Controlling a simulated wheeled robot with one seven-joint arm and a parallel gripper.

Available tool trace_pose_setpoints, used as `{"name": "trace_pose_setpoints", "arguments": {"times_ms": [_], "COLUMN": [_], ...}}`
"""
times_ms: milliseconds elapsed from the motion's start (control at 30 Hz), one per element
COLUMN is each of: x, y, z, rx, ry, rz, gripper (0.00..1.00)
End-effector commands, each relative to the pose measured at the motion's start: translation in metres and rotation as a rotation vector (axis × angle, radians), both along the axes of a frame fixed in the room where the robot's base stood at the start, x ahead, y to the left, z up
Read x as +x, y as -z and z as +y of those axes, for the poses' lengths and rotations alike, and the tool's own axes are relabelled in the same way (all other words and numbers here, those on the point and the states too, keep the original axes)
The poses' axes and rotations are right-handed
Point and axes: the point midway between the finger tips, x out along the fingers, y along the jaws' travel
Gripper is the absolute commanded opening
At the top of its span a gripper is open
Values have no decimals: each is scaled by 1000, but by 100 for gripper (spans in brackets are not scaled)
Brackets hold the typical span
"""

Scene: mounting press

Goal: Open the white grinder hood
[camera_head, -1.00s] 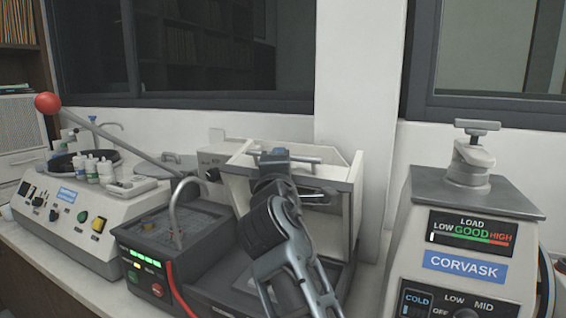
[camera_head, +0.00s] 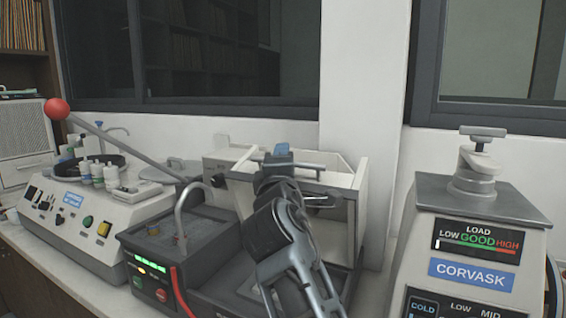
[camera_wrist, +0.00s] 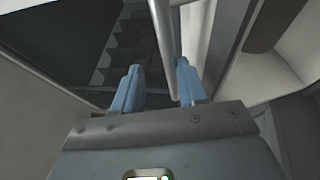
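The white grinder hood (camera_head: 337,232) is the pale box with grey edges in the middle of the head view. A grey handle bar (camera_head: 308,165) runs across its upper front. My gripper (camera_head: 282,151) is at this bar, and my arm covers much of the hood's front. In the wrist view the blue fingers of my gripper (camera_wrist: 159,66) are apart. The grey bar (camera_wrist: 163,45) passes between them, closer to the right finger; I cannot tell whether it touches. How far the hood is raised is hard to tell behind my arm.
A dark basin unit (camera_head: 150,238) with a tap and red hose stands just left of the hood. A white machine with a red-ball lever (camera_head: 57,109) is farther left. The CORVASK press (camera_head: 472,272) stands at the right. A wall pillar (camera_head: 362,75) rises behind.

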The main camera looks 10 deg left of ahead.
Motion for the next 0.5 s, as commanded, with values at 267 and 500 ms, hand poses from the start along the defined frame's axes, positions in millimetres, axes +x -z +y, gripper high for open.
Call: {"name": "trace_pose_setpoints", "arguments": {"times_ms": [267,500], "x": [-30,-65], "y": [8,14], "z": [-3,-5], "rx": [1,0], "ry": [0,-1], "rz": [0,-2], "gripper": [40,40]}}
